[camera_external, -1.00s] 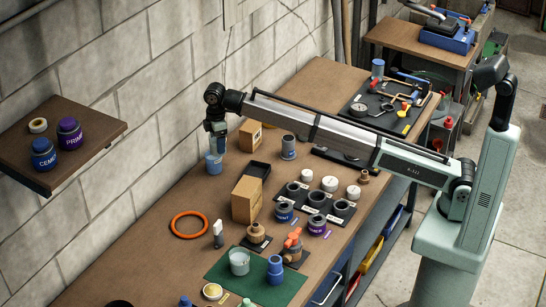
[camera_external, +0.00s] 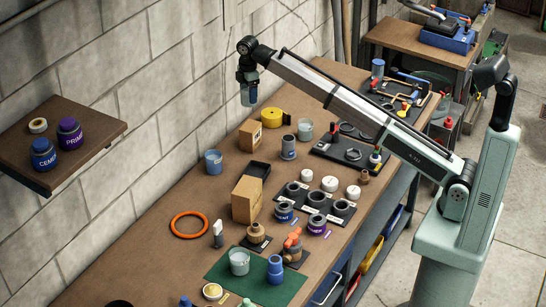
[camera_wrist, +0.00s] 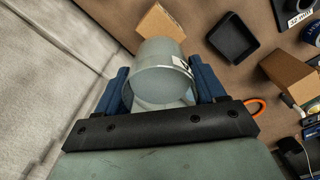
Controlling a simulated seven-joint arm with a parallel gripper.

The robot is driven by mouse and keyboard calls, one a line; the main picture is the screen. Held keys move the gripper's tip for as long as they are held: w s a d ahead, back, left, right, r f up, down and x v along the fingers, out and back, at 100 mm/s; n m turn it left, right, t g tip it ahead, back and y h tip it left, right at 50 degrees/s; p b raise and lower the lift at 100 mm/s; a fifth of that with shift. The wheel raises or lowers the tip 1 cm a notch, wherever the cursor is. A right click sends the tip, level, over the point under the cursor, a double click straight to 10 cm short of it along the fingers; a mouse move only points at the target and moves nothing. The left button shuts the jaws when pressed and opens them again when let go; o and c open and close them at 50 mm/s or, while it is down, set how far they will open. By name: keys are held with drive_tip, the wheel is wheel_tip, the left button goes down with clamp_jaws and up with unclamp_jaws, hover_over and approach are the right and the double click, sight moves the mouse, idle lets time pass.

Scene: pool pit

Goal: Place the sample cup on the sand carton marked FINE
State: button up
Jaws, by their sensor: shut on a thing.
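My gripper (camera_external: 248,86) is shut on a translucent sample cup (camera_wrist: 158,82), held high above the back of the bench near the wall. In the wrist view the blue fingers (camera_wrist: 160,92) press on both sides of the cup, which has a white label at its rim. A small cardboard carton (camera_external: 250,136) stands below on the bench; it also shows beyond the cup in the wrist view (camera_wrist: 160,24). A taller carton (camera_external: 245,201) stands nearer the camera, also at right in the wrist view (camera_wrist: 290,72). I cannot read FINE on either carton.
A black open tray (camera_external: 257,170) lies between the cartons. A bluish cup (camera_external: 213,163) stands left of them. A yellow tape roll (camera_external: 272,118) and another clear cup (camera_external: 305,131) stand behind. An orange ring (camera_external: 188,225) lies on otherwise open bench.

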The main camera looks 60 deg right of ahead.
drive_tip(key=shift+s+n, duration=0.2)
drive_tip(key=shift+n, duration=0.4)
drive_tip(key=shift+f+n, duration=0.3)
hover_over(250, 126)
drive_tip(key=shift+d+f, duration=0.1)
drive_tip(key=shift+f, duration=4.65)
drive_tip(key=shift+f, duration=0.15)
drive_tip(key=o, duration=1.2)
drive_tip(key=shift+c, duration=0.2)
wheel_tip(250, 126, up, 12)
drive_tip(key=shift+r, duration=0.2)
